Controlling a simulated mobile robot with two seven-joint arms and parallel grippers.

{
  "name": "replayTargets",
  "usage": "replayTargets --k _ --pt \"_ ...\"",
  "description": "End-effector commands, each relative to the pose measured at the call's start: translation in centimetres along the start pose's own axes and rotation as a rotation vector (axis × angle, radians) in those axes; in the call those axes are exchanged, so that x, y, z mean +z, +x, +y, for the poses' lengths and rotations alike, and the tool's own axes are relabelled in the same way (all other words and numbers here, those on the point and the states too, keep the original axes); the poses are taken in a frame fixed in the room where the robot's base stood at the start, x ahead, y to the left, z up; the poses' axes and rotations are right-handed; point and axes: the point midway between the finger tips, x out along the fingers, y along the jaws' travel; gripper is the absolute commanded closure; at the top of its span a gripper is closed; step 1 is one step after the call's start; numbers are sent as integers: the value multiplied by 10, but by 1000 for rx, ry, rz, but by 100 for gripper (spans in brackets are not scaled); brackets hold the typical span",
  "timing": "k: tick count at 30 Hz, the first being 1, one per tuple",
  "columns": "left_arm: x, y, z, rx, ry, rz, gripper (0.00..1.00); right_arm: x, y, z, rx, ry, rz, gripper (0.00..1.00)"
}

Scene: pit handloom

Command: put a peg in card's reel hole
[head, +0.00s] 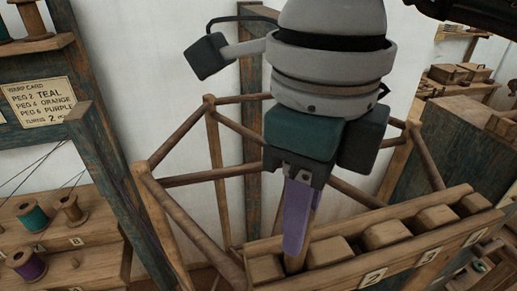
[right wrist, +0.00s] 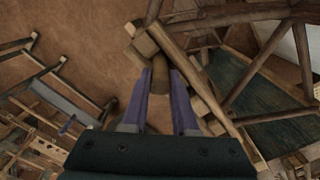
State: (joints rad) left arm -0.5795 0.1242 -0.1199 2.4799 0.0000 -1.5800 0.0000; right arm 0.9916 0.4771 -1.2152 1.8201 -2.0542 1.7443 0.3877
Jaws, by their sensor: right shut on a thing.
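The warp card (head: 38,100) at the left reads PEG 2 TEAL, PEG 4 ORANGE, PEG 6 PURPLE; its bottom line is partly unclear. My right gripper (head: 296,245) points down, its purple fingers shut on a wooden peg (head: 292,264). The peg's lower end is down at the numbered wooden rack (head: 400,262), between two wooden blocks; how deep it sits is hidden. In the right wrist view the fingers (right wrist: 174,85) close on the peg (right wrist: 175,72). No reel hole can be made out. My left gripper is not in view.
Teal (head: 33,216), brown (head: 71,210) and purple (head: 26,263) reels stand on the left shelf (head: 100,226). Wooden blocks (head: 386,233) line the rack to the right.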

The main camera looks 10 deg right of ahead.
Motion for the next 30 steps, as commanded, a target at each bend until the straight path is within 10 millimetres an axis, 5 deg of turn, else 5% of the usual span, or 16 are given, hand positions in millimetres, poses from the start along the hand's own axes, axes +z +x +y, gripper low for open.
replayTargets --k 3,4,12,18,24,30 --pt "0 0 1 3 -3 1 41 0 0 0 0 0 0 100" --pt "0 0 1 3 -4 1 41 0 0 0 0 0 0 70" --pt "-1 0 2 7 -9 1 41 0 0 0 0 0 0 40" --pt "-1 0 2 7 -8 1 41 0 0 0 0 0 0 37" --pt "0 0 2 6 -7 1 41 0 0 0 0 0 0 15" --pt "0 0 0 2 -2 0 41 0 0 0 0 0 0 13"
